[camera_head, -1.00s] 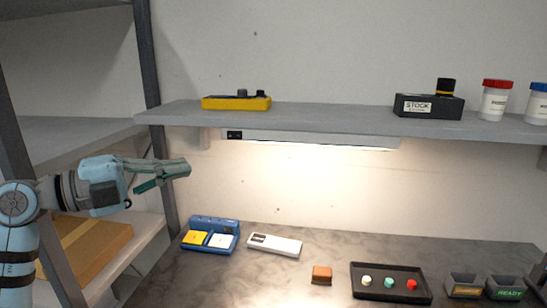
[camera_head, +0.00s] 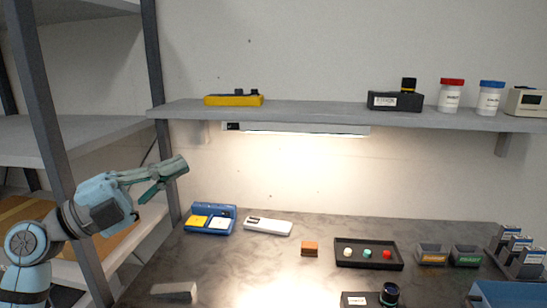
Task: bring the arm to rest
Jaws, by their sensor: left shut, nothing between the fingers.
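My left arm comes in from the left, in front of the shelving rack. My right gripper does not show.
A wall shelf (camera_head: 330,111) runs above the dark worktop (camera_head: 260,270). It bears a yellow device (camera_head: 233,100), a black stock box and jars. The worktop holds a white device (camera_head: 268,226), brown block (camera_head: 310,248), black tray (camera_head: 368,264) and small bins. A metal rack (camera_head: 160,130) stands left.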

